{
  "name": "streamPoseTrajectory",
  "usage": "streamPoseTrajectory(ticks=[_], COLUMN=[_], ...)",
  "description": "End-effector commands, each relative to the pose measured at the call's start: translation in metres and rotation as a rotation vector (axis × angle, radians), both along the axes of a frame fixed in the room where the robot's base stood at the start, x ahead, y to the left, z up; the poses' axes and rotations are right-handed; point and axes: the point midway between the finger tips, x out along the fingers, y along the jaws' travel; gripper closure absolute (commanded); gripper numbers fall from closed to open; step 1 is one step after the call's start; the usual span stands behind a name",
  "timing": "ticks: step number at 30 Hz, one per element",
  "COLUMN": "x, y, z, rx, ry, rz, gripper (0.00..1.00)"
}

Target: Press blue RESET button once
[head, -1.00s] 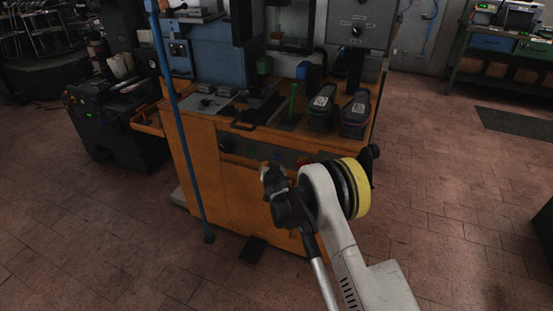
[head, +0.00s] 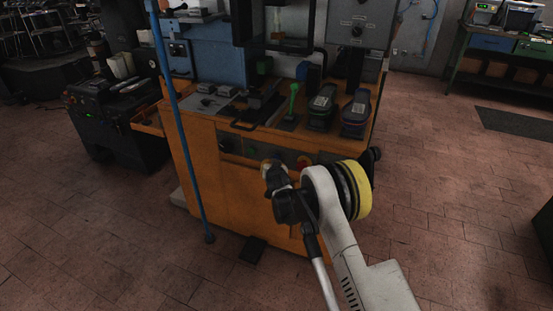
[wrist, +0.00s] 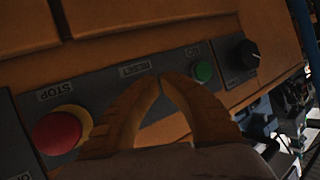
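The grey control panel (wrist: 108,86) fills the middle of the wrist view, tilted, with its lettering upside down. The RESET label (wrist: 134,70) is readable. The blue button itself is not visible; my fingers cover the panel area beside that label. My gripper (wrist: 160,82) has its two curved fingers converging with the tips together, in front of the panel between the red STOP button and the green button. Whether the tips touch the panel I cannot tell. In the head view my gripper (head: 271,166) is in front of the panel (head: 272,153) on the orange cabinet.
The red STOP button (wrist: 57,131) on its yellow ring is close left of my fingers. The green button (wrist: 203,72) is close right, with a black knob (wrist: 246,53) beyond. A blue pole (head: 184,130) stands to the left.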

Motion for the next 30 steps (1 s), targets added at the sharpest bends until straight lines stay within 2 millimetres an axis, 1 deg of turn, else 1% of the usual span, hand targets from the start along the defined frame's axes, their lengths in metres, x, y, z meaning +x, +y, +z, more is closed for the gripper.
streamPoseTrajectory(ticks=[19,30], x=[0.0002,0.0083], y=[-0.0001,-0.0029], z=[0.0,0.0], rx=[0.0,0.001], ry=[0.0,0.0], rz=[0.0,0.0], gripper=[1.0,1.0])
